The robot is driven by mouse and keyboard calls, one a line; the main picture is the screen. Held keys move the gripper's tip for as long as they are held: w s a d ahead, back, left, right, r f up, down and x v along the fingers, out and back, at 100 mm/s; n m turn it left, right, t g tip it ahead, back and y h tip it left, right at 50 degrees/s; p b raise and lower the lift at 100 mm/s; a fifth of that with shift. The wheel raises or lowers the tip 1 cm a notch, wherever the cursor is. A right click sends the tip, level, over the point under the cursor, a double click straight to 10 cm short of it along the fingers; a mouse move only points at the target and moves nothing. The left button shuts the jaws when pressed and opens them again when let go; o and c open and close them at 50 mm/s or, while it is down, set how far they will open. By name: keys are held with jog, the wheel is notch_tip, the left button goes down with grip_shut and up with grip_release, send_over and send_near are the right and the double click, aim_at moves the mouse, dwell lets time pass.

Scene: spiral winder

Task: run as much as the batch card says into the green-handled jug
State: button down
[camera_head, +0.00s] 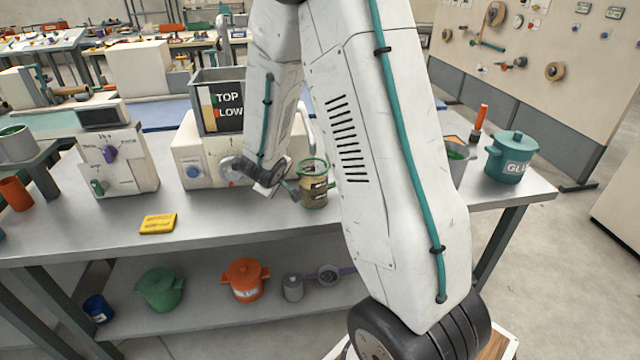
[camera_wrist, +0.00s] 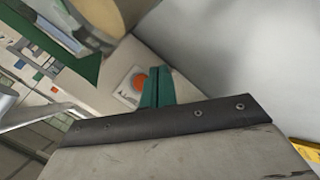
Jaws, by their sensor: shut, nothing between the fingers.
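A beige jug (camera_head: 314,190) with a green rim and a dark label stands on the bench at the right of a white machine (camera_head: 190,150). The machine has a blue button (camera_head: 193,171) and a dark hopper (camera_head: 208,88) marked "TOP" and "LOW". My gripper (camera_head: 266,186) is at the machine's front, just left of the jug. In the wrist view its teal fingers (camera_wrist: 156,88) are shut and empty, beside an orange button (camera_wrist: 139,82) on a white plate; contact cannot be told. A readable batch card does not show. My arm hides part of the bench.
A yellow block-like item (camera_head: 158,224) lies near the bench's front edge. A second white machine (camera_head: 115,165) with purple and green knobs stands left. A teal lidded pot (camera_head: 511,157) stands at the right end. Lidded pots, including an orange one (camera_head: 245,280), stand on the lower shelf.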

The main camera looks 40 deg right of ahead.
jog(key=s+a, duration=0.2)
jog(key=s, duration=0.1)
jog(key=shift+s+a, duration=0.1)
dwell(0.4)
jog(key=shift+w+d, duration=0.85)
jog(key=shift+w, duration=0.4)
jog(key=shift+w+d, duration=0.8)
jog(key=shift+w, duration=0.4)
jog(key=shift+w+d, duration=0.85)
jog(key=shift+w, duration=0.4)
jog(key=shift+w+d, duration=0.2)
jog(key=shift+w, duration=0.1)
